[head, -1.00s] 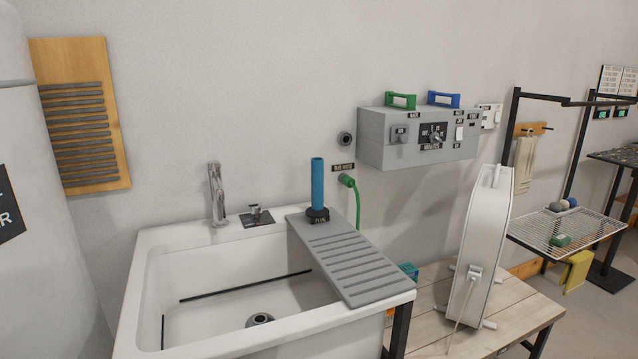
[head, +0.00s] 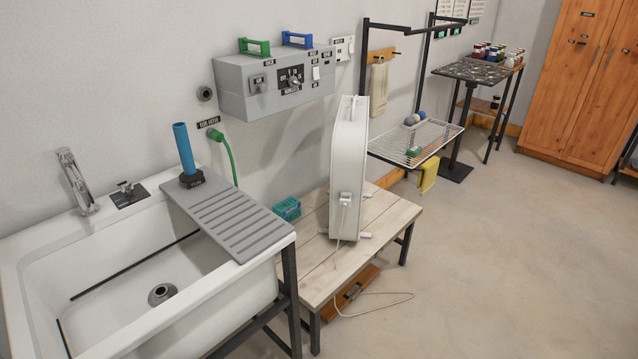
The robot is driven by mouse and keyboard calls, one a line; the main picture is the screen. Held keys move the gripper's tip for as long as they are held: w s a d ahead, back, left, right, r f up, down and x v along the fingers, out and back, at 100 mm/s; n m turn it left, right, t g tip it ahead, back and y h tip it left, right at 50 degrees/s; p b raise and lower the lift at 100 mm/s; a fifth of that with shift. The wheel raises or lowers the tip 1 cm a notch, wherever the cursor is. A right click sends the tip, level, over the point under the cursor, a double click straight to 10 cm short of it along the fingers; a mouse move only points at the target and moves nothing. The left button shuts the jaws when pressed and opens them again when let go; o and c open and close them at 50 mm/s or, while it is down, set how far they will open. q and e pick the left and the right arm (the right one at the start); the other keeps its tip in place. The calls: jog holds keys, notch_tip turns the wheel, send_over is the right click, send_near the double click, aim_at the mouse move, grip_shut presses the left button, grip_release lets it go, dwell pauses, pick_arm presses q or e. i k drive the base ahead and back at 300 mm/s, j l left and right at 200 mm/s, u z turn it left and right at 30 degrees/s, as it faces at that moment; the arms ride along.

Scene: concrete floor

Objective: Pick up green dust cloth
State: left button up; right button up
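I cannot make out a green dust cloth for certain. A small green item (head: 413,152) lies on the white wire rack (head: 440,140); it looks like a block or sponge, too small to tell. A teal-green box-like item (head: 287,208) sits on the wooden bench (head: 320,262), between the sink and the white upright appliance (head: 347,170). A yellow cloth (head: 428,175) hangs below the rack's front edge. A beige cloth (head: 378,90) hangs from a wooden wall peg. Neither of my grippers is in view.
The white sink (head: 220,305) with a grey ribbed drainboard (head: 230,222) fills the lower left. A grey control box (head: 275,85) is on the wall. A cord (head: 375,312) lies on the floor. Wooden cabinets (head: 580,80) stand far right. The floor at right is clear.

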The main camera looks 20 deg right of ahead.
aim_at(413, 150)
jog(key=z, duration=1.35)
jog(key=i+l, duration=0.2)
jog(key=i, duration=0.25)
jog(key=i+l, duration=0.2)
jog(key=i, duration=0.2)
jog(key=i+l, duration=0.2)
jog(key=i, duration=0.25)
jog(key=i+l, duration=0.2)
jog(key=i, duration=0.25)
jog(key=i+l+z, duration=0.1)
jog(key=i+l, duration=0.15)
jog(key=i, duration=0.15)
